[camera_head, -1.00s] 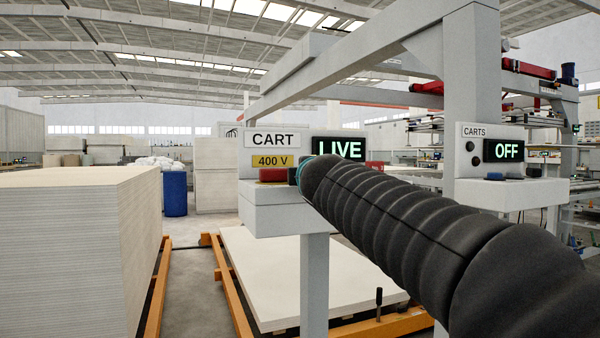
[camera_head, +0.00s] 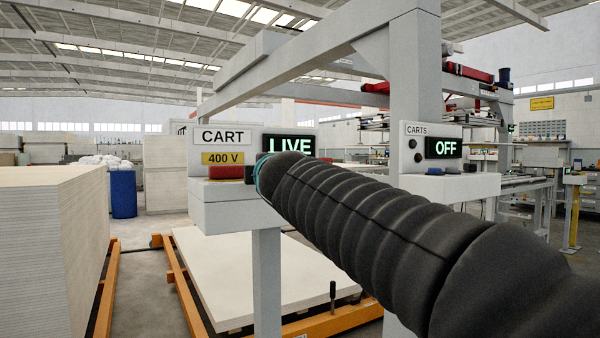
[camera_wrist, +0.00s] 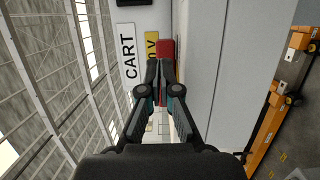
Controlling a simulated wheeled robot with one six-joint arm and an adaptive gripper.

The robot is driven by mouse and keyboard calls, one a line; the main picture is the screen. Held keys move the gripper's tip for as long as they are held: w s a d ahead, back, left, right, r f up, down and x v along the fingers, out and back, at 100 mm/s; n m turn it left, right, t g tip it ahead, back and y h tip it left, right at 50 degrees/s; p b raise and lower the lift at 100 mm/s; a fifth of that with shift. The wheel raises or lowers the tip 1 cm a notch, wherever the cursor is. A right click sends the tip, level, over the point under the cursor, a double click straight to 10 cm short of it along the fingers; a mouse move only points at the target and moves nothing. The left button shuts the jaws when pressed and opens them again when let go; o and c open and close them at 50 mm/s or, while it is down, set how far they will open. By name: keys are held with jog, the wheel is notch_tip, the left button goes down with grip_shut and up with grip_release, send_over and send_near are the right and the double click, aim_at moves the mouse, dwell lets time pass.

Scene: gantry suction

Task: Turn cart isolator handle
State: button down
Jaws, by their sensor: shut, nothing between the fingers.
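The cart isolator box (camera_head: 215,215) is pale grey, with a CART label, a yellow 400 V plate and a display (camera_head: 288,145) lit LIVE. Its red handle (camera_head: 226,172) lies level across the box, below the plate. In the wrist view the red handle (camera_wrist: 166,47) shows just beyond the fingertips. My gripper (camera_wrist: 159,68) is shut and empty, its tips close to the handle; I cannot tell if they touch it. In the head view my dark arm hides most of the gripper and part of the box's right side.
A second box (camera_head: 430,185) on a gantry post, labelled CARTS, reads OFF, right of my arm. A stack of boards (camera_head: 45,250) stands at the left. An orange-framed cart (camera_head: 105,285) and a low cart with a pale board (camera_head: 245,275) sit below.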

jog(key=s+d+p, duration=0.2)
jog(key=d+p, duration=0.5)
jog(key=d, duration=0.2)
jog(key=shift+d, duration=0.3)
